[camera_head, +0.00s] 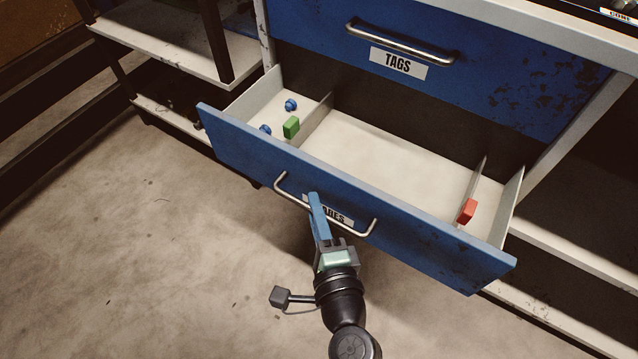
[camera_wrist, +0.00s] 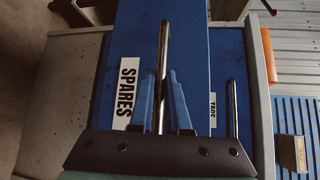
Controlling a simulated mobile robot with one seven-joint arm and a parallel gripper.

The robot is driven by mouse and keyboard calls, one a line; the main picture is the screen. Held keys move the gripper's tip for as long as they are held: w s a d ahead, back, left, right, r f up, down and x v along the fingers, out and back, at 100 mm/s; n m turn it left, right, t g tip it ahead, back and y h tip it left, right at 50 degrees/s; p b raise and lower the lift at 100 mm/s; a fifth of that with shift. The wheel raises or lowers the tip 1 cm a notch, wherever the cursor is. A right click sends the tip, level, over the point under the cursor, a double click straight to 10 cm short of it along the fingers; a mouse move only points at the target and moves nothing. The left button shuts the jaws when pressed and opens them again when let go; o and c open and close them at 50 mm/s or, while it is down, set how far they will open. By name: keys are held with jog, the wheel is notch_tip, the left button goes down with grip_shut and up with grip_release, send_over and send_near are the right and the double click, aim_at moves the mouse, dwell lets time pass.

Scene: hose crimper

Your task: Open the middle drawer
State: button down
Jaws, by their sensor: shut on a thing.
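The blue drawer labelled SPARES (camera_head: 420,248) stands pulled well out below a shut blue drawer labelled TAGS (camera_head: 480,85). Its silver bar handle (camera_head: 289,197) is on the front face, and the handle also shows in the wrist view (camera_wrist: 164,45). My gripper (camera_head: 316,205) has its blue fingers at the middle of this handle, shut on the bar. In the wrist view the fingers (camera_wrist: 161,85) lie on either side of the bar. In the head view the gripper covers part of the SPARES label. I cannot tell whether another drawer lies below.
The open drawer holds a green block (camera_head: 291,127), blue round pieces (camera_head: 291,104) and a red block (camera_head: 467,211), split by dividers. The TAGS handle (camera_head: 400,42) sits above. Shelving (camera_head: 190,50) stands at the left. The floor (camera_head: 150,230) in front is clear.

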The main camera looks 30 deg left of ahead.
dwell(0.3)
jog(key=c, duration=0.9)
grip_release()
jog(key=p+v, duration=0.1)
jog(key=v, duration=1.2)
jog(key=shift+p, duration=0.4)
